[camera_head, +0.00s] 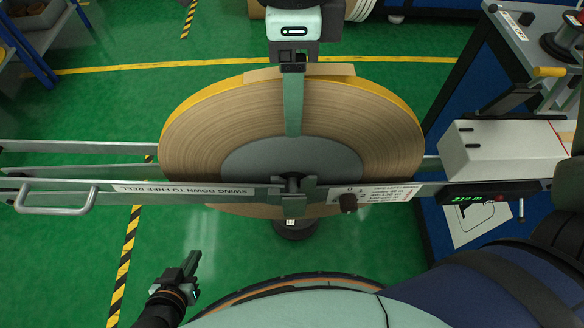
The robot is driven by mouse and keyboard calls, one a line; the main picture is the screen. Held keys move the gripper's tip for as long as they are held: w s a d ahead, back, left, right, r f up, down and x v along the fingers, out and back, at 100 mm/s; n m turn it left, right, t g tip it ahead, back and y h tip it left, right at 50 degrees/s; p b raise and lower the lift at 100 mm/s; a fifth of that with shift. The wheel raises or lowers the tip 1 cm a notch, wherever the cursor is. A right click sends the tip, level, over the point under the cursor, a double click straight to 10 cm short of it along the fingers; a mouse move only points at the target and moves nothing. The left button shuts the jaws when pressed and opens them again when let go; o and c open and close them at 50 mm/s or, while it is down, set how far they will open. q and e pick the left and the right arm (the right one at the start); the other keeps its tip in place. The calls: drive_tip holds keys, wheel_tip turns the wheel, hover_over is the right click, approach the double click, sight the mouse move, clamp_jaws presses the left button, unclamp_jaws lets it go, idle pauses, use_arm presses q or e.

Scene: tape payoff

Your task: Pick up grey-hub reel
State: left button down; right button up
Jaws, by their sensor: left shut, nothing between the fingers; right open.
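The grey-hub reel (200,140) is large, with brown wound tape, a yellow outer rim and a grey hub (250,158). It stands upright in the middle of the payoff stand. A horizontal bar (230,193) marked "SWING DOWN TO FREE REEL" crosses in front of its lower part. A pale green upright strip (292,105) covers part of its upper face. My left gripper (192,262) is shut and empty, below and left of the reel and apart from it. My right gripper is not visible; dark parts, seemingly of my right arm, show at the right edge.
A grey handle (55,198) is at the bar's left, and a dark knob (348,203) at its right. A white box (500,148) and a green-digit display (468,198) stand right of the reel. A table (525,45) is at upper right. Green floor is open at left.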

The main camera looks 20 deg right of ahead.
wheel_tip(320, 180, down, 2)
drive_tip(key=shift+f, duration=0.1)
clamp_jaws()
idle(0.5)
idle(0.9)
drive_tip(key=shift+r, duration=0.25)
